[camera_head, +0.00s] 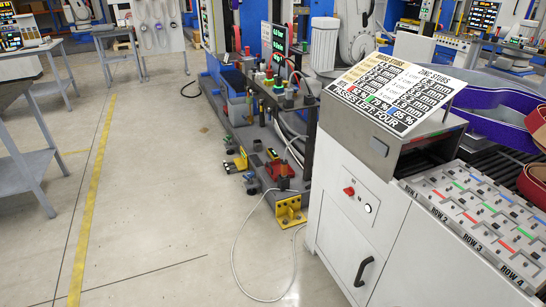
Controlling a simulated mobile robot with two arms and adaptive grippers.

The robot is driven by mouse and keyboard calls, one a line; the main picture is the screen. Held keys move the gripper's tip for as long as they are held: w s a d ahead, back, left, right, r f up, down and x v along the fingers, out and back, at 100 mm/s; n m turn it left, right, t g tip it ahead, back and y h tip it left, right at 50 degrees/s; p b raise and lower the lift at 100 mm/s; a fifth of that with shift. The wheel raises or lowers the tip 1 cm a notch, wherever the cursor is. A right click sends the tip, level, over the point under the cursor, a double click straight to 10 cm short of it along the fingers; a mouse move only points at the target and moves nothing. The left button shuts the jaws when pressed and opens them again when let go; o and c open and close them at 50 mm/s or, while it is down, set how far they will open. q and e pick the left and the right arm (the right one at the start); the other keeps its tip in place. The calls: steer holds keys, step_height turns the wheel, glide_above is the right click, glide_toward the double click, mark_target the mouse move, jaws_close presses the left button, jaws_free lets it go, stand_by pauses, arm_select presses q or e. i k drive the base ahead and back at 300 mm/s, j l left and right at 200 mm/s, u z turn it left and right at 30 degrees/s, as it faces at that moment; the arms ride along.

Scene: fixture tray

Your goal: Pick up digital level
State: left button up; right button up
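I cannot pick out a digital level with certainty. A small dark device with a yellow-green face (273,154) sits on the low grey bench, above a red block (281,170); it is too small to identify. A yellow and dark item (238,162) lies to its left. Neither of my grippers is in view.
A white cabinet (343,226) with a sloped sign stands right of centre. Beside it is a fixture tray (480,218) with labelled rows. A yellow bracket (291,211) stands at the bench's near end, by a white cable (236,254). Open floor lies left.

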mark_target(272, 154)
steer(key=i+j+u, duration=0.35)
steer(key=i, duration=0.8)
steer(key=i+u, duration=0.3)
steer(key=i, duration=0.9)
